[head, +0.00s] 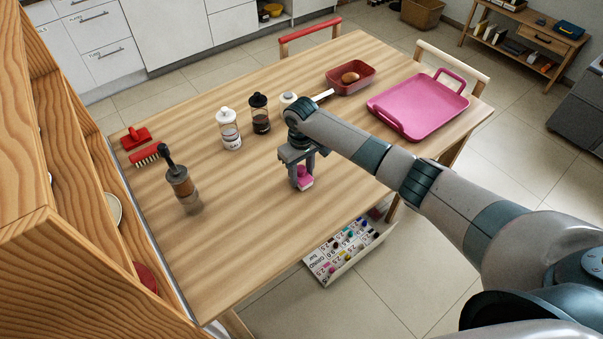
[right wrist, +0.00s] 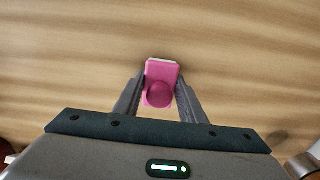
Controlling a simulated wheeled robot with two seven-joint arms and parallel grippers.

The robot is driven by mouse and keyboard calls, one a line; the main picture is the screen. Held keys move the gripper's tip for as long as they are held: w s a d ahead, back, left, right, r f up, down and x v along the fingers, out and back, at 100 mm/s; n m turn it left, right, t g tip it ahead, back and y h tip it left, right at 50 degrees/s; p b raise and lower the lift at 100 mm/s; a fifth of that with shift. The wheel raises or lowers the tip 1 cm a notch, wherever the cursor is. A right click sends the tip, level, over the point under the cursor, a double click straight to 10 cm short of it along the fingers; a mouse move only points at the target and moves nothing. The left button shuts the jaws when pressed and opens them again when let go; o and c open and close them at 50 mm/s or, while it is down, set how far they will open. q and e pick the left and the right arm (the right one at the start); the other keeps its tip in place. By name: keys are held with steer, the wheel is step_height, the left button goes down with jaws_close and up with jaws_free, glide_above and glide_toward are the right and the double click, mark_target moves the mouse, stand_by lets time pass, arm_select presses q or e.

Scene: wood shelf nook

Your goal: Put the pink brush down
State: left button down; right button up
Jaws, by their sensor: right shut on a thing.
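The pink brush (head: 305,183) is between the fingers of my right gripper (head: 301,172), over the middle of the wooden table (head: 255,215). The right wrist view shows the pink brush (right wrist: 162,74) with a round knob on top, and the fingers of my right gripper (right wrist: 159,98) closed on its sides. A pale edge shows at the brush's far side. The brush is at or just above the tabletop; I cannot tell whether it touches. My left gripper is not in view.
A pink tray (head: 420,104) and a red dish (head: 351,79) are at the back right. Bare tabletop surrounds the gripper. An open drawer (head: 323,265) sticks out in front.

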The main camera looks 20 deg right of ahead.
mark_target(302, 170)
steer(key=shift+f, duration=0.15)
steer(key=o, duration=1)
steer(key=shift+c, duration=0.2)
steer(key=shift+r, duration=0.2)
step_height(302, 170, up, 12)
steer(key=b, duration=0.2)
steer(key=shift+b, duration=0.35)
steer(key=shift+s+f, duration=0.1)
steer(key=shift+s, duration=0.05)
